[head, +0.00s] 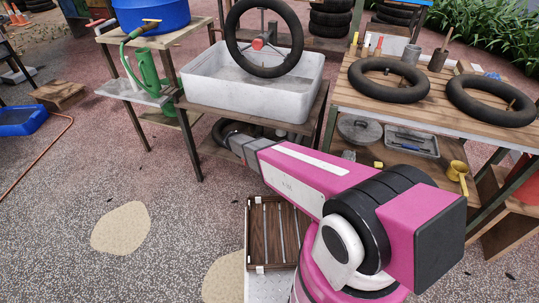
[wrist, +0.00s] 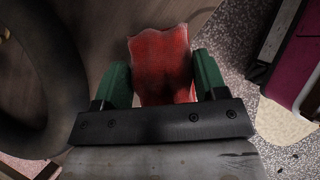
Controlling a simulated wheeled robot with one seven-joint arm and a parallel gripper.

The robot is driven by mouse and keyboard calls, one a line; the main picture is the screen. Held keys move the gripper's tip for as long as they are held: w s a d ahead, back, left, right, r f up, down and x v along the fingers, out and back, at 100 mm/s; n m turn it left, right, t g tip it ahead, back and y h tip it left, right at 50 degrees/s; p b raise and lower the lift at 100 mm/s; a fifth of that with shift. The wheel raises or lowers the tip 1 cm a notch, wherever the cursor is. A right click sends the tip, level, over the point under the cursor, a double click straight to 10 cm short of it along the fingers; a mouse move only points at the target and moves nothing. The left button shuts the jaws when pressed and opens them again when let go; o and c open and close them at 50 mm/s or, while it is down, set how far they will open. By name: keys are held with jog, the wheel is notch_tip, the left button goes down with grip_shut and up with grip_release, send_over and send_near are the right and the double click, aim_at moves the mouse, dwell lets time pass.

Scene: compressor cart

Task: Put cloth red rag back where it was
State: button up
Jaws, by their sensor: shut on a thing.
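The red rag (wrist: 160,60) shows in the wrist view between the two green fingers of my gripper (wrist: 162,68). My gripper is shut on the rag, which sticks out beyond the fingertips over a brown wooden surface (wrist: 95,35). I cannot tell whether the rag touches that surface. In the head view my pink arm reaches to the low shelf (head: 205,143) of the stand under the white basin. The fingers and the rag are hidden there.
A black tyre or tube (wrist: 48,75) lies close on the left in the wrist view. The white basin (head: 215,95) with a wheel (head: 235,45) stands above my gripper. A workbench (head: 345,100) with inner tubes is on the right. A slatted wooden crate (head: 256,235) is near my base.

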jog(key=w+d, duration=0.1)
jog(key=d, duration=0.2)
jog(key=w+d, duration=0.1)
jog(key=d, duration=0.2)
jog(key=w+d, duration=0.2)
jog(key=d, duration=0.1)
jog(key=shift+d, duration=0.25)
jog(key=shift+f, duration=1.75)
jog(key=o, duration=0.8)
jog(key=shift+f, duration=0.15)
jog(key=shift+o, duration=0.2)
